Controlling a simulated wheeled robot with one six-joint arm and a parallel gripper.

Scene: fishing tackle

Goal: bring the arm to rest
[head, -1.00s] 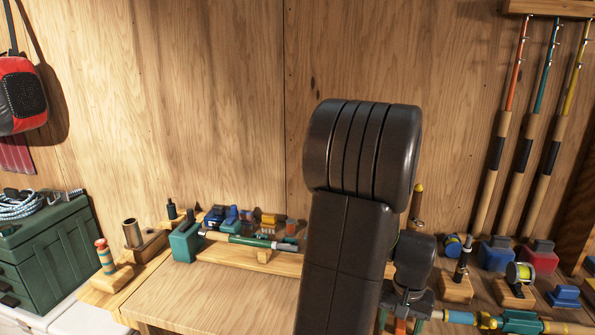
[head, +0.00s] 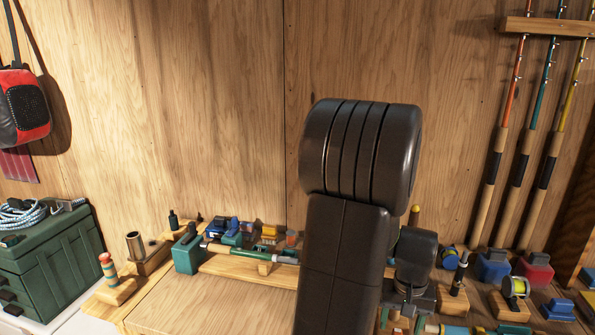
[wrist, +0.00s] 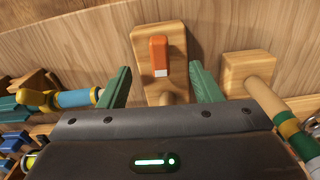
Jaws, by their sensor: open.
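My gripper (wrist: 162,88) shows in the wrist view with its two green fingers spread wide apart and nothing between them. Beyond the fingers is a wooden block (wrist: 147,88) with an orange and white piece (wrist: 159,55) on it; I cannot tell how far off it is. In the head view my dark arm (head: 345,230) stands up in the middle and covers part of the bench. The fingers are mostly hidden there.
The wooden bench (head: 210,305) holds a green rod piece (head: 270,256) on a stand and several small tackle items. A green tackle box (head: 60,255) is at left. Several fishing rods (head: 525,150) lean on the right wall. The bench's front left is bare.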

